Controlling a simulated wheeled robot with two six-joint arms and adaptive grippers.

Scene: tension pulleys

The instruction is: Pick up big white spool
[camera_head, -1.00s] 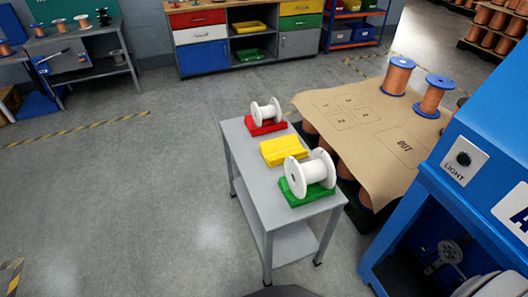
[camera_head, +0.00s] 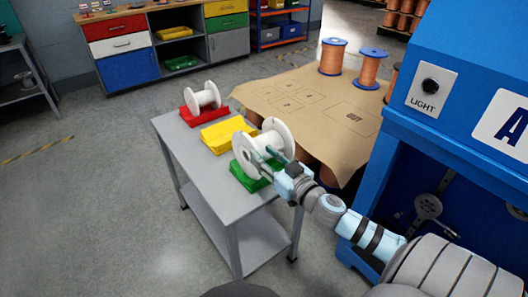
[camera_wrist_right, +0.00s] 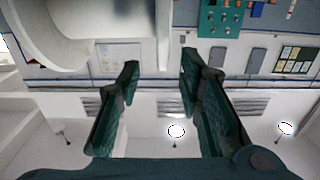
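The big white spool (camera_head: 243,150) lies on its side above the green block (camera_head: 240,180) at the near end of the grey table. My right gripper (camera_head: 267,162) reaches in from the right, in front of the spool's near side. I cannot tell whether a finger touches the spool. My left gripper is not in view.
A smaller white spool (camera_head: 202,96) sits on a red block (camera_head: 204,114) at the table's far end. A yellow block (camera_head: 222,136) lies between. A brown sheet (camera_head: 335,110) with copper spools (camera_head: 332,57) is behind right. A blue machine (camera_head: 440,140) stands close on the right.

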